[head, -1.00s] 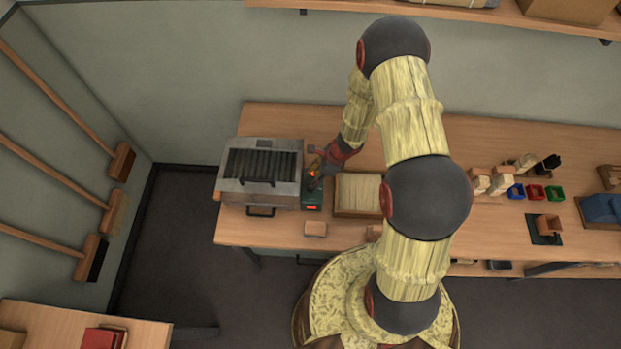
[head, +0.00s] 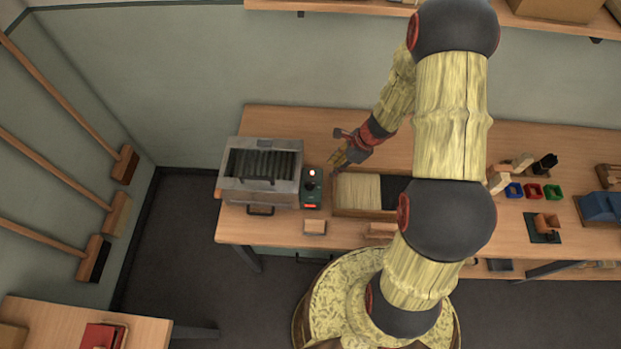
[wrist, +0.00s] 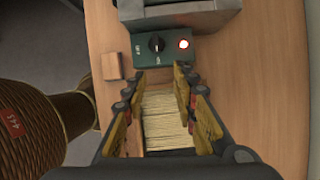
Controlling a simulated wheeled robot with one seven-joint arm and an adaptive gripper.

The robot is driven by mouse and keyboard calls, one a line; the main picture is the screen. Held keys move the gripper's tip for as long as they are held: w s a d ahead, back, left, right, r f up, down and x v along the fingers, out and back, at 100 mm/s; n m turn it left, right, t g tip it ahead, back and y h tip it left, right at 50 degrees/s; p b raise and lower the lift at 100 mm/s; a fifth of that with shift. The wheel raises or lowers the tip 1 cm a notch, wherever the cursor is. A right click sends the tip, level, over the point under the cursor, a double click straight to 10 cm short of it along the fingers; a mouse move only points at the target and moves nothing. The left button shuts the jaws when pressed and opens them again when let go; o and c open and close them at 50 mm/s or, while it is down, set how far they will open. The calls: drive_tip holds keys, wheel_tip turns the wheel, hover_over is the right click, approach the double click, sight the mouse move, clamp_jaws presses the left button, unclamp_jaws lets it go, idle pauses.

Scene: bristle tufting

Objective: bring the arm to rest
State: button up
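My gripper (head: 340,164) is raised over the bench, just behind and above the tray of pale bristles. In the wrist view my gripper (wrist: 162,78) has its two yellow-padded fingers spread apart, with nothing between them but the view down to the bench. My arm arches from the base at the bottom of the head view up over the bench's middle and hides part of it.
A grey metal machine (head: 232,193) stands at the bench's left, with a green control box (head: 312,186) showing a lit lamp and a knob. A bristle tray (head: 345,212) and a small wooden block (head: 315,227) lie nearby. Colored bins (head: 533,190) stand to the right.

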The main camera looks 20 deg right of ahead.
drive_tip(key=shift+w+d, duration=0.1)
drive_tip(key=s+a+r+n+t+h+b, duration=0.1)
drive_tip(key=s+a+r+n+b, duration=0.3)
drive_tip(key=s+r+n+b, duration=0.5)
drive_tip(key=s+a+r+n+t+h+b, duration=0.2)
drive_tip(key=s+a+r+n+h+b, duration=0.1)
drive_tip(key=s+r+n+b, duration=0.6)
drive_tip(key=s+n+b, duration=0.1)
drive_tip(key=n+b, duration=0.2)
drive_tip(key=n, duration=0.2)
drive_tip(key=shift+s+a, duration=0.15)
drive_tip(key=shift+a, duration=0.2)
drive_tip(key=shift+r, duration=0.15)
